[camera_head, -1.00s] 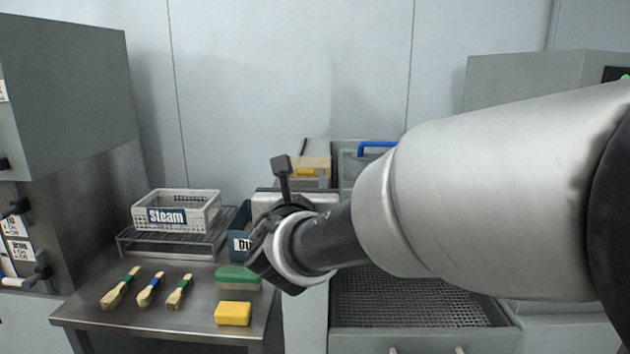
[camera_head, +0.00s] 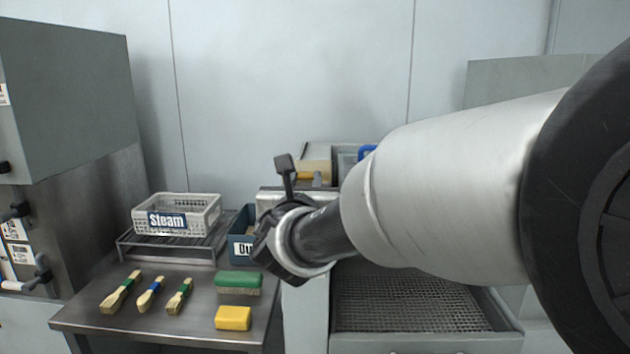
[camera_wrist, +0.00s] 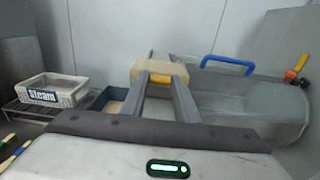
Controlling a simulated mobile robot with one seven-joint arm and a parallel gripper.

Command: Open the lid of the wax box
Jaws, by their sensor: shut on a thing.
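A pale yellow, box-shaped cover (camera_wrist: 165,69) with a bright yellow grip (camera_wrist: 180,79) lies ahead in the wrist view; I take it for the wax box lid. It also shows in the head view (camera_head: 313,166), behind my wrist. My gripper (camera_wrist: 161,80) reaches to its near side, its two grey fingers shut on the yellow grip. The fingertip contact is small and partly hidden. I cannot tell whether the lid is raised. The body of the wax box is mostly hidden by my gripper and arm.
A blue handle (camera_wrist: 227,64) on a grey unit stands right of the lid. A white "Steam" basket (camera_head: 177,213) sits on a rack to the left, beside a dark blue bin (camera_head: 240,238). Brushes, a green-topped block (camera_head: 239,279) and a yellow sponge (camera_head: 233,317) lie on the steel table.

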